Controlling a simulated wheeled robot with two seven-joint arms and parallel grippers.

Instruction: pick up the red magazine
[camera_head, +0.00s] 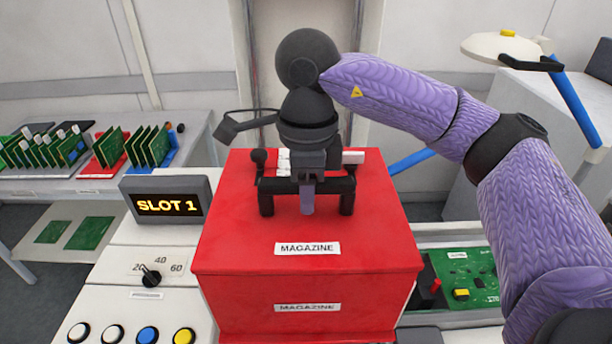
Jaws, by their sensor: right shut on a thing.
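The red magazine (230,240) is a large red box with white "MAGAZINE" labels on its top and front. It fills the lower middle of the head view. A black handle (348,198) stands on its top. My right gripper (307,205) comes down from above onto the handle and is shut on it, between the handle's two posts. The fingers are partly hidden behind the handle bar. Whether the box rests on something below is cut off by the picture's bottom edge. My left gripper is not in view.
A display reading "SLOT 1" (166,201) stands close to the magazine's left, above a white panel with a knob (151,277) and coloured buttons. Green boards in racks (108,150) stand on a table at the left. A green circuit board (465,275) lies at the right.

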